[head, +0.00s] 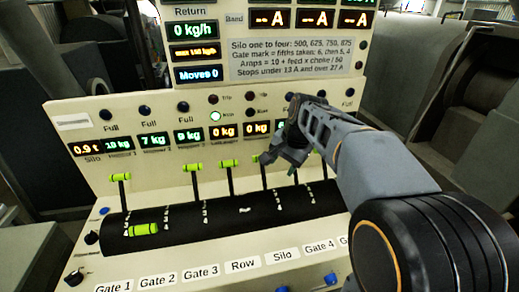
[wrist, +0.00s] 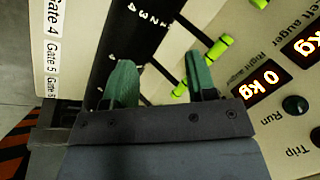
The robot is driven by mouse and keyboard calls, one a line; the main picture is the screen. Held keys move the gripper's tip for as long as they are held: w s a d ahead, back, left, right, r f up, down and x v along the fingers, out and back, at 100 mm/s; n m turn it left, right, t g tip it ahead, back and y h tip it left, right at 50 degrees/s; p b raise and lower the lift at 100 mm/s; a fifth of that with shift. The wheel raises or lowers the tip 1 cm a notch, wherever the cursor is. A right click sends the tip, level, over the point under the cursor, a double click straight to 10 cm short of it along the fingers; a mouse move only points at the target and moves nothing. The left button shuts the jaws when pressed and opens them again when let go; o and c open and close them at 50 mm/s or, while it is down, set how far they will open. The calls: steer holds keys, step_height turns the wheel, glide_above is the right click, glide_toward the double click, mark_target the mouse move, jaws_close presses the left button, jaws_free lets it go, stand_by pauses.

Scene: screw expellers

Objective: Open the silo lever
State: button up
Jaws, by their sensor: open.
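In the head view the silo lever (head: 265,175) is a thin black rod standing up from the black drum, above the "Silo" label (head: 282,257). Its green handle is partly covered by my gripper (head: 283,158), which is just to its right. My gripper is open and holds nothing. In the wrist view my gripper's two green fingers (wrist: 160,80) are apart. One green lever handle (wrist: 181,89) shows near the right finger, and another handle (wrist: 219,49) is beyond it. I cannot tell which of these belongs to the silo lever.
Neighbouring levers for Row (head: 229,163), Gate 3 (head: 193,166) and Gate 1 (head: 120,177) stand upright close by. The Gate 2 handle (head: 143,229) lies low at the front of the drum (head: 250,208). The display panel (head: 300,65) rises behind.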

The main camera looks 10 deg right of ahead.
steer(key=w+d+r+m+y+p, duration=0.1)
steer(key=w+d+r+m, duration=0.1)
steer(key=w+m, duration=0.35)
steer(key=w+d+r+m+y+p, duration=0.1)
steer(key=w+d+m+y+p, duration=0.1)
steer(key=w, duration=0.6)
steer(key=shift+m+g, duration=0.3)
steer(key=shift+m, duration=0.05)
steer(key=x, duration=1.3)
steer(key=shift+f, duration=0.2)
steer(key=shift+r+h, duration=0.1)
steer(key=shift+h, duration=0.2)
jaws_close()
steer(key=shift+d, duration=0.1)
